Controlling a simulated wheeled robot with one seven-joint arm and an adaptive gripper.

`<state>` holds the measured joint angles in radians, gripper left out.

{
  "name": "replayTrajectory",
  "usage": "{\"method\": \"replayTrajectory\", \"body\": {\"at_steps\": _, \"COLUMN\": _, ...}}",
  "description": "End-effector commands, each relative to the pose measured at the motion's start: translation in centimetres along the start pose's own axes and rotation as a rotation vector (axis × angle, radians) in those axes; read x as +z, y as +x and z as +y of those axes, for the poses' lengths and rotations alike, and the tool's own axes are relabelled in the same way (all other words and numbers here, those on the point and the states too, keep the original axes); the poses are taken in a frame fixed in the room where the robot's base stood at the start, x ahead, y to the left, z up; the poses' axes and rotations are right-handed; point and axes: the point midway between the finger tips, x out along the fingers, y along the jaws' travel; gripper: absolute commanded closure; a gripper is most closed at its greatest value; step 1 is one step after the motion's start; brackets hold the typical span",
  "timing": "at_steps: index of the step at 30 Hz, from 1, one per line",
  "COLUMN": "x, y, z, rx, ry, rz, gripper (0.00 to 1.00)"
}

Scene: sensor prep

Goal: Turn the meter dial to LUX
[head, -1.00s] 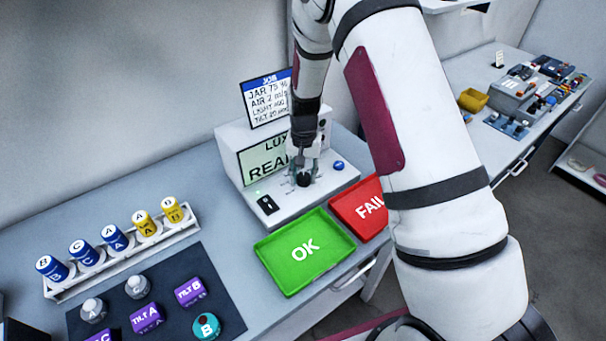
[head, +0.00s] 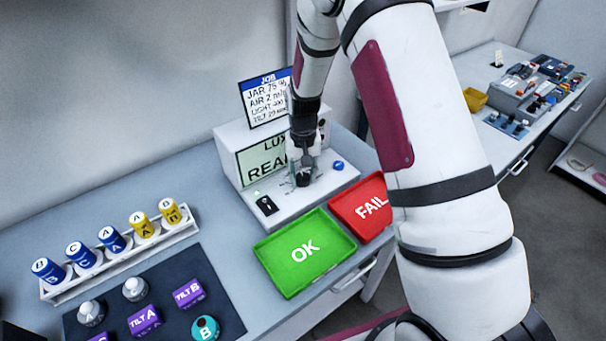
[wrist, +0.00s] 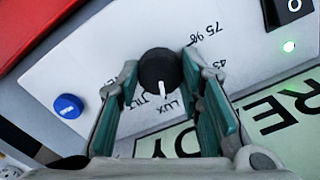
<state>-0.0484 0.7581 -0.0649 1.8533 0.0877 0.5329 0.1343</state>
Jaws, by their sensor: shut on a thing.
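The meter (head: 232,141) is a pale box with a sloped front panel and a green screen (head: 262,160). The screen shows "LUX" and a partly hidden word, which reads "READY" in the wrist view (wrist: 283,112). My gripper (head: 304,172) reaches down onto the panel. In the wrist view, its green-padded fingers are closed on the sides of the black dial (wrist: 158,68). The dial's white pointer (wrist: 163,90) points toward the screen side, close to the LUX label (wrist: 172,106), with the TILT label beside it. Part of the panel lettering is hidden by the fingers.
A blue button (head: 338,165) and a black switch (head: 266,205) flank the dial. A green OK tray (head: 266,253) and a red FAIL tray (head: 346,206) lie in front. A job card (head: 249,101) stands behind. A rack of jars (head: 60,287) and a dark mat (head: 226,312) are left.

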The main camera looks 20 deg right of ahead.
Motion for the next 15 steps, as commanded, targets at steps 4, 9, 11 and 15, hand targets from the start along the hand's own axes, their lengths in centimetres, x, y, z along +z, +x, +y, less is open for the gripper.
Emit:
{"method": "replayTrajectory", "body": {"at_steps": 4, "x": -0.04, "y": 0.00, "z": -0.02, "rx": 0.000, "ry": 0.000, "rz": 0.001, "gripper": 0.46}}
{"method": "replayTrajectory", "body": {"at_steps": 9, "x": -0.02, "y": 0.00, "z": -0.01, "rx": 0.000, "ry": 0.001, "rz": 0.001, "gripper": 0.46}}
{"method": "replayTrajectory", "body": {"at_steps": 11, "x": -0.02, "y": -0.01, "z": -0.01, "rx": 0.000, "ry": 0.001, "rz": 0.000, "gripper": 0.46}}
{"method": "replayTrajectory", "body": {"at_steps": 15, "x": -0.05, "y": -0.64, "z": -0.02, "rx": 0.000, "ry": 0.001, "rz": 0.001, "gripper": 0.46}}
